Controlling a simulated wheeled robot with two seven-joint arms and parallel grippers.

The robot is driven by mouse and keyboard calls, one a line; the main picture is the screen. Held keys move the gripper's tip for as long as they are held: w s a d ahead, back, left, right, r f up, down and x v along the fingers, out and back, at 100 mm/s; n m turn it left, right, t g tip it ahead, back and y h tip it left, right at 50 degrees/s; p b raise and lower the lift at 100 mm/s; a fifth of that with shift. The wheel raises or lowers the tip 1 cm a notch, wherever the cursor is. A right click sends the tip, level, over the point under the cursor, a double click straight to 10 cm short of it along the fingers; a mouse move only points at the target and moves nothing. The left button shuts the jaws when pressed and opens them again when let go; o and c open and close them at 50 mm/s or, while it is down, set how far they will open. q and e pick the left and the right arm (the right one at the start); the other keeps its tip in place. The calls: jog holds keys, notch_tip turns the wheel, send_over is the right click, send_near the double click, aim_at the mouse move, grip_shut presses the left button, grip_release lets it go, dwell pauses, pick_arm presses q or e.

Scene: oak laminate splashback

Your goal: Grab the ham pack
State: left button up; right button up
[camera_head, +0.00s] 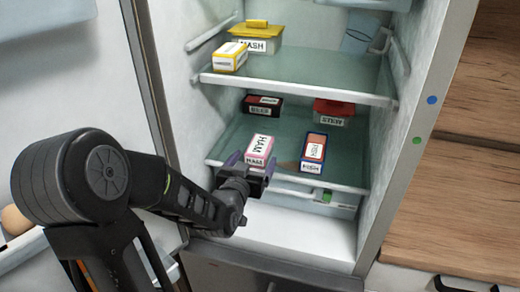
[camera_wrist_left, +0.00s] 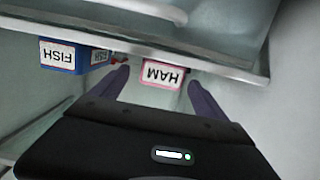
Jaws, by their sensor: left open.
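The ham pack (camera_head: 261,147) is a white and pink box labelled HAM on the front of the lower fridge shelf. My left gripper (camera_head: 246,166) is open at the front of it. In the left wrist view the ham pack (camera_wrist_left: 163,74) shows upside down between the two purple fingertips (camera_wrist_left: 158,80), which lie to either side of its label. I cannot tell whether the fingers touch it. The gripper hides the pack's lower front in the head view. My right gripper is not in view.
A blue fish pack (camera_head: 313,150) stands just right of the ham. Behind are a beef pack (camera_head: 263,105) and a red-lidded stew tub (camera_head: 334,112). The upper shelf (camera_head: 300,90) holds a yellow-lidded mash tub (camera_head: 257,38) and a yellow-white box (camera_head: 230,57).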

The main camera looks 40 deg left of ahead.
aim_at(260, 149)
pick_arm(q)
jog(key=shift+x, duration=0.8)
jog(key=shift+w+a, duration=0.1)
jog(key=shift+w, duration=0.15)
jog(key=shift+p+x, duration=0.9)
jog(key=shift+x, duration=1.4)
jog(key=shift+c, duration=0.6)
jog(key=c, duration=1.6)
